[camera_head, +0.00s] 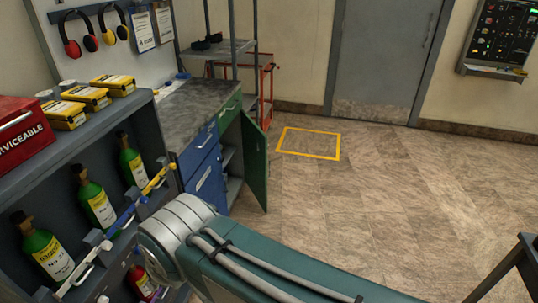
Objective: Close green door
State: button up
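The green door (255,162) belongs to the workbench cabinet in the middle left of the head view. It stands open, swung out from the cabinet front, with its lower corner reaching over the floor. The cabinet's open inside (231,160) shows a shelf to the left of the door. A green drawer front (229,112) sits above the opening and looks shut. My arm's teal and grey link crosses the bottom of the view, in front of and below the cabinet. My gripper is not in view.
Blue drawers (202,165) are left of the opening. A grey shelf unit (75,185) with green bottles stands close at the left, beside my arm. A red cart (266,90) is behind the door. Floor (350,205) right of the door is clear, with a yellow marked square (309,129).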

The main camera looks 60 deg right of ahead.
aim_at(256, 163)
jog(key=l+z, duration=0.3)
jog(key=l, duration=4.1)
jog(key=i+l+u, duration=0.15)
jog(key=i, duration=0.45)
jog(key=i+l+u, duration=0.2)
jog(key=i+l, duration=0.25)
jog(key=i+l+u, duration=0.15)
jog(key=i+l, duration=0.3)
jog(key=i, duration=0.2)
jog(key=k+j+z, duration=0.1)
jog(key=k+j, duration=0.2)
jog(key=j, duration=0.15)
